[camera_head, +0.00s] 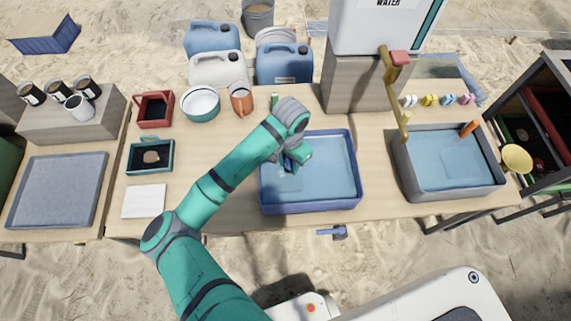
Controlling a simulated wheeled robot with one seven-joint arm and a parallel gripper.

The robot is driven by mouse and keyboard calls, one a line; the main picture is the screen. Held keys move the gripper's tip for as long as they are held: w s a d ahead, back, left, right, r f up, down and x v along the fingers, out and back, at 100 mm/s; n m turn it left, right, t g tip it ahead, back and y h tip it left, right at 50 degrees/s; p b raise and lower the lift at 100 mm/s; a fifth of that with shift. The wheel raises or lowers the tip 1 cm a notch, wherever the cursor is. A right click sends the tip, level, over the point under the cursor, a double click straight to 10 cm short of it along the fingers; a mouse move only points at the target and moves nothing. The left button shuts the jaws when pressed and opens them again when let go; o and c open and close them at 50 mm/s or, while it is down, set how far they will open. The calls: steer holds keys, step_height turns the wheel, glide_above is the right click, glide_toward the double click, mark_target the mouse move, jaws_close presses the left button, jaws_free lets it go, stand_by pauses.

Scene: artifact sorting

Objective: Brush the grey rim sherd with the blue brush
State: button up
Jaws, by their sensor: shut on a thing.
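My gripper (292,160) is over the left part of a blue basin (353,203) in the middle of the table. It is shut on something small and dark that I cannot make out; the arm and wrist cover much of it. I cannot tell whether this is the blue brush or the sherd, or whether it touches the basin floor. A small brown-grey piece (151,157) lies in a teal tray (133,158) on the left of the table; I cannot tell if it is the grey rim sherd.
A white sheet (144,202) lies in front. A grey basin (402,170) stands right, below a tap (392,75). Table between sheet and blue basin is clear.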

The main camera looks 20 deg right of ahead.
steer(key=shift+s+a, duration=0.2)
steer(key=shift+a, duration=1.85)
steer(key=shift+d, duration=0.15)
steer(key=shift+w+d+f, duration=0.1)
steer(key=shift+w+d, duration=0.05)
steer(key=shift+d, duration=0.85)
steer(key=shift+w+d+f, duration=0.1)
steer(key=shift+d, duration=0.9)
steer(key=shift+a, duration=0.35)
steer(key=shift+s+a+r, duration=0.1)
steer(key=shift+s+a, duration=0.05)
steer(key=shift+a, duration=0.75)
steer(key=shift+s+a+r, duration=0.1)
steer(key=shift+s+a, duration=0.05)
steer(key=shift+a, duration=0.7)
steer(key=shift+w+d, duration=0.15)
steer(key=shift+d, duration=0.9)
steer(key=shift+w+d, duration=0.1)
steer(key=shift+d, duration=0.95)
steer(key=shift+s+a+f, duration=0.1)
steer(key=shift+a, duration=0.95)
steer(key=shift+s+a, duration=0.1)
steer(key=shift+a, duration=0.95)
steer(key=shift+w+d+f, duration=0.1)
steer(key=shift+d, duration=1)
steer(key=shift+w+d, duration=0.1)
steer(key=shift+d, duration=0.95)
steer(key=shift+s+a, duration=0.2)
steer(key=shift+a, duration=1.95)
